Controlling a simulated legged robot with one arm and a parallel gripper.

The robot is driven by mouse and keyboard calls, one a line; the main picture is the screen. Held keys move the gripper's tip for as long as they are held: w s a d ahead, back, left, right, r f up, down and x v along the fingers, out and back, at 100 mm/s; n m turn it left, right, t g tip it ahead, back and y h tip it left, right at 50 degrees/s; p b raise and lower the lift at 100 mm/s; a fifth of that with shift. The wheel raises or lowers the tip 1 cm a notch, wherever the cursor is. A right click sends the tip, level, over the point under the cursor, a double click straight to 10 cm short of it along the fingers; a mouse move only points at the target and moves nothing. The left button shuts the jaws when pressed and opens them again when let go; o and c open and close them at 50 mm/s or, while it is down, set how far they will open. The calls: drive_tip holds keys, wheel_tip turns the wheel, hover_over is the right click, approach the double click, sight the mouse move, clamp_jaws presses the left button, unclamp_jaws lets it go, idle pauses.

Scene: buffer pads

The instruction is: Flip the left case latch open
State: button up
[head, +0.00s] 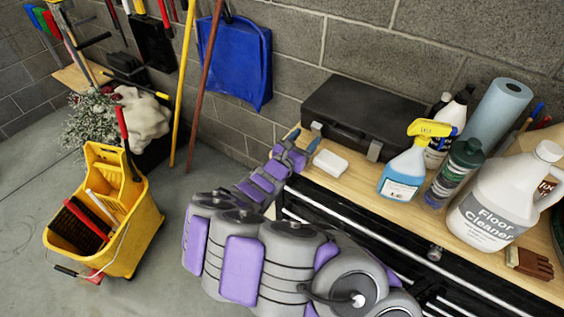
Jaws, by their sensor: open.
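A black case (362,108) lies closed on the wooden bench top against the block wall. Its left latch (316,128) is a small grey piece on the front face near the left corner. Its right latch (375,150) is a larger grey piece further right. I cannot tell from this view whether the left latch is up or down. My gripper (302,142) is open at the bench's left end, just in front of and to the left of the left latch. I cannot tell whether it touches the latch. My arm reaches up to it from the lower middle.
A white block (330,163) lies just right of my gripper. A blue spray bottle (403,165), a green bottle (455,170) and a floor cleaner jug (497,205) stand further right. A yellow mop bucket (125,220) stands on the floor at left.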

drive_tip(key=p+v, duration=0.3)
drive_tip(key=v, duration=1)
drive_tip(key=shift+a+f, duration=0.1)
drive_tip(key=shift+c, duration=0.3)
